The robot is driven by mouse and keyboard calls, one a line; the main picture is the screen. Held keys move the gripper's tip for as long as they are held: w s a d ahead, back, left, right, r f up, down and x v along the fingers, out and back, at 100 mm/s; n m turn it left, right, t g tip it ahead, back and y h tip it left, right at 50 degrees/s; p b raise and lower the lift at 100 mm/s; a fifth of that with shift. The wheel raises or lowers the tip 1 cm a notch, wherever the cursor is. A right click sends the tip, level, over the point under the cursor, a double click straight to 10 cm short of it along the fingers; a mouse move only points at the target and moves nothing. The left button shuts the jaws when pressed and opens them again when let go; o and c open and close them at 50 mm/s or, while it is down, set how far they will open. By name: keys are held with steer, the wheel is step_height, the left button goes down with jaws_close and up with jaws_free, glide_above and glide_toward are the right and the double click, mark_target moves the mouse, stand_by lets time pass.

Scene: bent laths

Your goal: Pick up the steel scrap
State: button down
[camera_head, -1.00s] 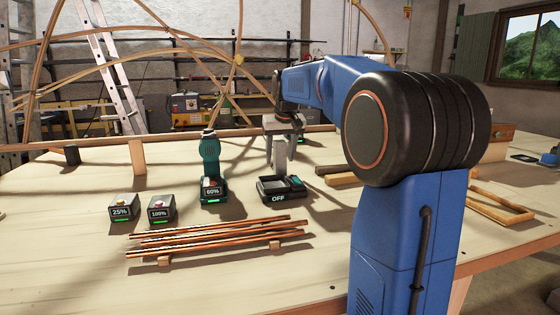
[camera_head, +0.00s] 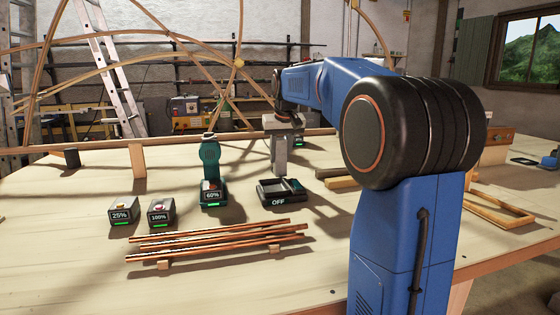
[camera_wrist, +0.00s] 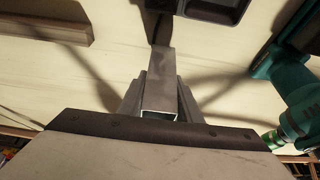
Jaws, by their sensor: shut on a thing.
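The steel scrap (camera_wrist: 160,80) is a short grey square tube with an open end, seen in the wrist view between the fingers. My gripper (camera_wrist: 160,100) is shut on it. In the head view my gripper (camera_head: 282,136) points down over the far middle of the bench, with the scrap (camera_head: 279,158) hanging upright below it. The scrap's lower end is close behind the black charger marked OFF (camera_head: 280,201). I cannot tell whether it touches the bench.
A teal drill (camera_head: 210,160) stands left of the scrap on a 60% base. A wooden block (camera_head: 342,182) lies to the right. The front left bench is clear.

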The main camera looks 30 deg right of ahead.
step_height(320, 180, up, 16)
stand_by(0.4)
